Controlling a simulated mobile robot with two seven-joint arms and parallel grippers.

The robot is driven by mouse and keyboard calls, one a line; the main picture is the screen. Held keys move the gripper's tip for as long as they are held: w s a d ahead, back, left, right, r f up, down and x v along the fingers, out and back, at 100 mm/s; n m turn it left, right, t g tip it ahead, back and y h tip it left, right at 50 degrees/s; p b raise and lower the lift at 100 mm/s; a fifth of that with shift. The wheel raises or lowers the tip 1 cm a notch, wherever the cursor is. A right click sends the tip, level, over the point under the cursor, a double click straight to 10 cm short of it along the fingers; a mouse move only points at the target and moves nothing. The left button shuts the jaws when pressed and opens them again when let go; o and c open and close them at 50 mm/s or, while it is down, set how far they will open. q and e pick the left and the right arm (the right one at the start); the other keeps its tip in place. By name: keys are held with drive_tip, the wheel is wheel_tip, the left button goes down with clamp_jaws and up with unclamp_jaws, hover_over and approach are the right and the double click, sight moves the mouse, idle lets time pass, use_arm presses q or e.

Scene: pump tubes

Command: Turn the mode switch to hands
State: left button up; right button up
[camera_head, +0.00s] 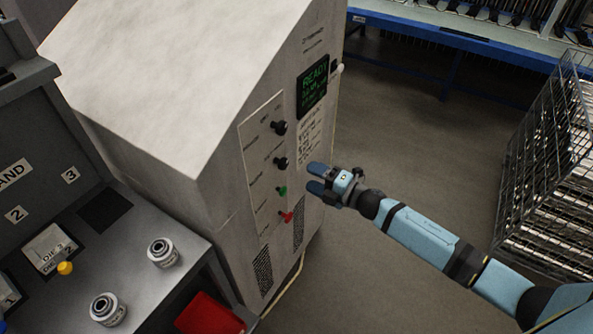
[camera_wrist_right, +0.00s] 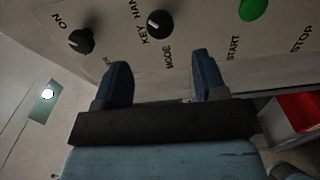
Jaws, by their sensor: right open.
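The mode switch (camera_wrist_right: 160,24) is a black round knob on the pale machine panel, with MODE printed beside it and KEY and a partly cut-off HAN... next to it. A small white mark shows on its face; I cannot tell its exact setting. In the head view it is the lower black knob (camera_head: 280,162). My right gripper (camera_head: 313,177) is open and empty in front of the panel, a little right of the knob and apart from it. In the wrist view its two dark blue fingers (camera_wrist_right: 162,72) point toward the panel, with the knob just beyond the gap.
Another black knob (camera_wrist_right: 82,41) marked ON is beside the mode switch. A green START button (camera_head: 282,191) and a red button (camera_head: 286,216) sit below it. A screen (camera_head: 312,86) is above. A wire rack (camera_head: 545,150) stands right; floor between is clear.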

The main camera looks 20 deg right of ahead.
drive_tip(key=shift+v, duration=2.35)
